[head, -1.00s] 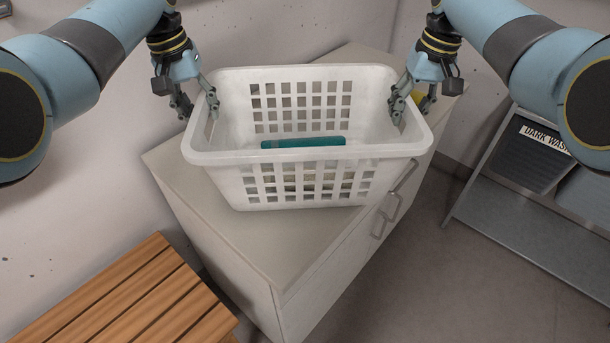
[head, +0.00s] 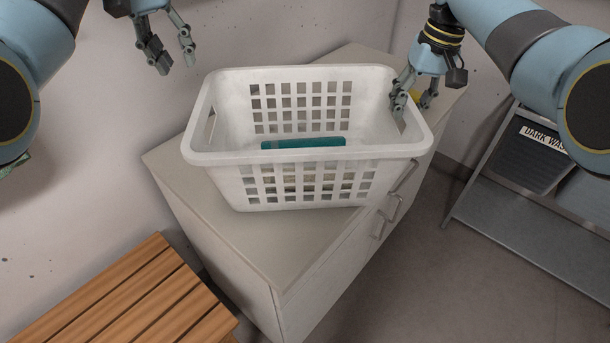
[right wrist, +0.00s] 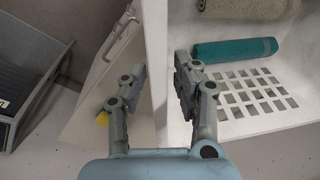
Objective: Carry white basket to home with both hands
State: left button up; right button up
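The white basket (head: 305,165) stands upright on the cabinet top (head: 275,232). A teal rolled item (head: 303,142) lies inside it and also shows in the right wrist view (right wrist: 234,49), beside a beige rolled item (right wrist: 240,8). My left gripper (head: 173,62) is open and empty, up and to the left of the basket, clear of its left rim. My right gripper (head: 413,103) is at the basket's right rim, one finger inside and one outside. In the right wrist view its fingers (right wrist: 152,85) are apart, with the basket wall between them and gaps visible.
A wooden slatted bench (head: 125,300) stands at the lower left. A metal rack (head: 530,215) with a dark bin labelled "DARK WAS…" (head: 530,155) is at the right. Grey floor (head: 440,290) is free at the lower right.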

notch_tip(320, 180, up, 10)
jog(key=d, duration=0.1)
jog(key=shift+s+d+r, duration=0.15)
jog(key=shift+s+d, duration=0.05)
jog(key=shift+s, duration=0.05)
dwell(0.4)
